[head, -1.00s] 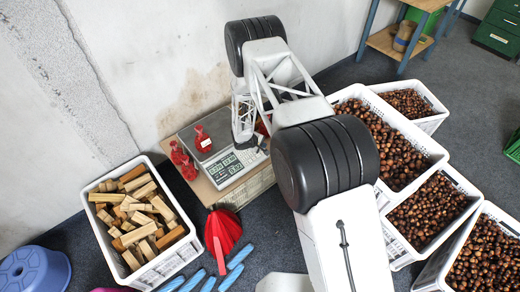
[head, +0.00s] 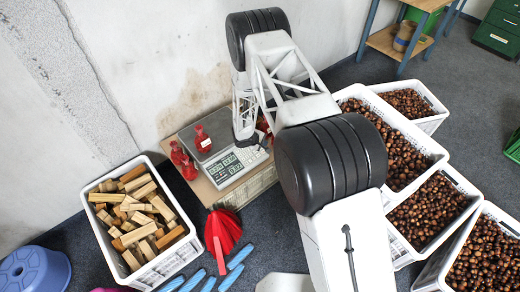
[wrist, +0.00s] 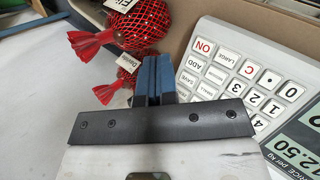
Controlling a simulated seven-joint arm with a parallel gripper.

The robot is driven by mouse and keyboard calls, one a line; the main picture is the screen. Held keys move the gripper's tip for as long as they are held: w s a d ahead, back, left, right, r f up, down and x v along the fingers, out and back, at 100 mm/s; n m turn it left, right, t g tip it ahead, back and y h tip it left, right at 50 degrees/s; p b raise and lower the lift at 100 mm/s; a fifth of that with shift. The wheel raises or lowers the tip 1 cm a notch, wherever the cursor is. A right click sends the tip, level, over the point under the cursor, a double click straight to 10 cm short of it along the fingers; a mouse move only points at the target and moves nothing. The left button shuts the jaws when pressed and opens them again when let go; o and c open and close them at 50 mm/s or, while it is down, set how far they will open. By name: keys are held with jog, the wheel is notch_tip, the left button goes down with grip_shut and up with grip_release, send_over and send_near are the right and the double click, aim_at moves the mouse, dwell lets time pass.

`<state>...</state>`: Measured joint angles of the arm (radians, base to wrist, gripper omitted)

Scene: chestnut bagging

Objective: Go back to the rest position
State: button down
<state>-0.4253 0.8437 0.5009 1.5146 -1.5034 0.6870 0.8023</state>
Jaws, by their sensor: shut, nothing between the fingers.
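My gripper (wrist: 153,82) shows in the wrist view with its blue fingers together and nothing between them. It is over the scale, beside the keypad. In the head view my arm hides the fingertips. The scale (head: 222,166) has a keypad and a display, and its keypad (wrist: 250,80) fills the right of the wrist view. A red net bag (head: 203,140) with a white label stands on the scale plate. In the wrist view two labelled red net bags (wrist: 142,27) lie beyond my fingers, at the upper left.
More red bags (head: 183,160) stand left of the scale. A white crate of wood blocks (head: 168,268) is at the left. White crates of chestnuts (head: 437,152) line the right. A red scoop-like thing (head: 222,235) and blue strips (head: 240,255) lie on the floor in front.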

dwell(0.3)
jog(key=s+d+r+m+g, duration=0.15)
jog(key=d+r, duration=0.35)
jog(key=r, duration=0.8)
jog(key=s+d+r+m, duration=0.2)
jog(key=d+r, duration=0.2)
jog(key=r, duration=0.8)
jog(key=s+d+r+m+g, duration=0.15)
jog(key=d+r, duration=0.35)
jog(key=r, duration=0.8)
jog(key=s+d+r+m, duration=0.2)
jog(key=s+d+r, duration=0.3)
jog(key=s+r, duration=0.5)
jog(key=s+d+r+m+y, duration=0.1)
jog(key=s+d+r+m, duration=0.15)
jog(key=s+r, duration=0.55)
jog(key=s+d+r+m+y, duration=0.1)
jog(key=s+d+r+y, duration=0.15)
jog(key=s+r, duration=0.5)
jog(key=s+r+y, duration=0.1)
jog(key=s+r, duration=0.1)
jog(key=s, duration=0.8)
jog(key=s+d+r+m+y, duration=0.1)
jog(key=s+r, duration=0.1)
jog(key=s, duration=0.9)
jog(key=shift+s+r, duration=0.3)
jog(key=shift+r, duration=0.05)
jog(key=shift+m+y, duration=0.25)
